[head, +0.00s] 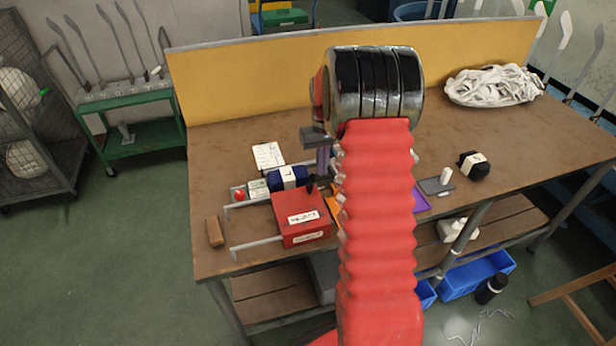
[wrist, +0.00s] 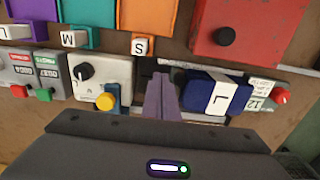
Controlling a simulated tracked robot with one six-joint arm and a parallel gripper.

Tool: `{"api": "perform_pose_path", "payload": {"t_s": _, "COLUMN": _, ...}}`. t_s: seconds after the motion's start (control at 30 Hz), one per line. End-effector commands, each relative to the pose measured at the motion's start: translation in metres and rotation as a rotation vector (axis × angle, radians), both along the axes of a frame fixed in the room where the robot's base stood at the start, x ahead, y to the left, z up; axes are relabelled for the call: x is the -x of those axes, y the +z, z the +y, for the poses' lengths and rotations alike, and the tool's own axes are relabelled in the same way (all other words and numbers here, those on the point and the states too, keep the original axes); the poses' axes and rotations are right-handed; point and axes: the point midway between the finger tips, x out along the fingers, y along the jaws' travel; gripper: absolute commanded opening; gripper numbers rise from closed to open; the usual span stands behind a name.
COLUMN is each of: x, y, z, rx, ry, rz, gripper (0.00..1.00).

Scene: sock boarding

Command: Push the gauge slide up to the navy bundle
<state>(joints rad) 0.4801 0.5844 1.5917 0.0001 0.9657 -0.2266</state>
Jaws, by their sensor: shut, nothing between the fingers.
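The navy bundle (head: 288,177) lies on the bench with a white band; in the wrist view the bundle (wrist: 200,90) shows the letter L on its band. My gripper (wrist: 163,82) is shut and empty, its fingers pointing down close beside the bundle's left end; I cannot tell if they touch. In the head view my gripper (head: 323,160) is just right of the bundle. A pale block marked 12 (wrist: 258,95) with a red knob sits against the bundle's far end. I cannot tell which part is the gauge slide; a grey metal piece (wrist: 147,72) shows behind my fingers.
A red box (head: 300,217) with a black knob stands in front of the bundle, beside grey rails. A white box (wrist: 103,78) with a dial and yellow button is left of my fingers. A black bundle (head: 474,166) and a white cloth pile (head: 494,85) lie to the right.

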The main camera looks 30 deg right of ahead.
Motion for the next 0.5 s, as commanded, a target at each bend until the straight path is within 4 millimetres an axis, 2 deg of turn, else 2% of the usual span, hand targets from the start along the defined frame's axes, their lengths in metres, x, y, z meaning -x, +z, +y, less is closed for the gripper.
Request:
{"api": "perform_pose_path", "payload": {"t_s": 0.23, "x": 0.0, "y": 0.002, "z": 0.0, "rx": 0.0, "ry": 0.0, "rz": -0.001, "gripper": 0.0}}
{"api": "perform_pose_path", "payload": {"t_s": 0.5, "x": -0.001, "y": 0.017, "z": 0.0, "rx": 0.0, "ry": 0.0, "rz": -0.001, "gripper": 0.0}}
